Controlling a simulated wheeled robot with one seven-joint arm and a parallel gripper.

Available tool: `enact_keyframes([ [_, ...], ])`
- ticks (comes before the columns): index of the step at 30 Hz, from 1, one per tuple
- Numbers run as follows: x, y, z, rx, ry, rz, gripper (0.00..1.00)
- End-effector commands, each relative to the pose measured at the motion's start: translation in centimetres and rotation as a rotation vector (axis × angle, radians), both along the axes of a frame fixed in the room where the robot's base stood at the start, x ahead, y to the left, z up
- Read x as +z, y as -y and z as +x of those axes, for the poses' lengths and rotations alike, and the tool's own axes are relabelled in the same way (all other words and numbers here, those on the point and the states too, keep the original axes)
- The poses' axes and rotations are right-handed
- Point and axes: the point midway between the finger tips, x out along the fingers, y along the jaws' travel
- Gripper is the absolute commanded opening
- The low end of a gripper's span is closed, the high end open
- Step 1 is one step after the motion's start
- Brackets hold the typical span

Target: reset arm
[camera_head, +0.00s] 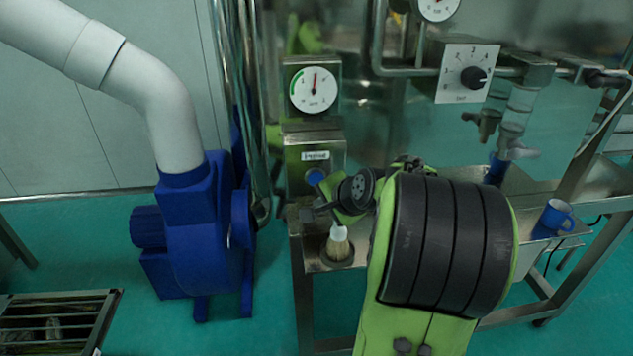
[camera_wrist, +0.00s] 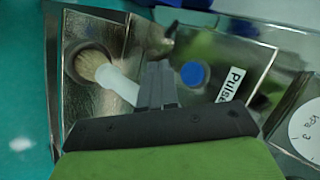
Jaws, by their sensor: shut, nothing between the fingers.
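My arm reaches from the lower right of the head view toward the control post. My gripper (camera_wrist: 158,80) is shut and empty in the wrist view, with its fingertips between a brush and a blue button (camera_wrist: 193,74). In the head view my gripper (camera_head: 312,212) is small and partly hidden by my own wrist. The brush (camera_head: 338,245) has pale bristles and a white handle and sits in a round holder on the steel bench; it also shows in the wrist view (camera_wrist: 97,66). The blue button (camera_head: 315,177) is on the steel control box.
A round gauge (camera_head: 314,90) stands above the control box. A dial panel (camera_head: 468,74) and pipes are at the upper right. A blue mug (camera_head: 556,215) stands on the bench at right. A blue blower (camera_head: 196,230) with a white duct stands left. Green floor is clear between blower and bench.

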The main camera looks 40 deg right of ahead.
Motion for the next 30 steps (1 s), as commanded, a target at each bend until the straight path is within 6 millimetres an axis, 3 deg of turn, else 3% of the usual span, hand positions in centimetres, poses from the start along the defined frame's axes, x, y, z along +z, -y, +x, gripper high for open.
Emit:
enact_keyframes([
  [16, 0.0, 0.0, 0.0, 0.0, 0.0, 0.0, 0.0],
  [19, 0.2, -1.1, 0.2, 0.034, -0.017, -0.025, 0.0],
  [22, 0.8, -5.7, 0.1, 0.179, -0.094, -0.13, 0.0],
  [25, 1.6, -12.2, -1.7, 0.405, -0.202, -0.298, 0.0],
  [30, 2.1, -21.0, -8.5, 0.808, -0.34, -0.586, 0.0],
])
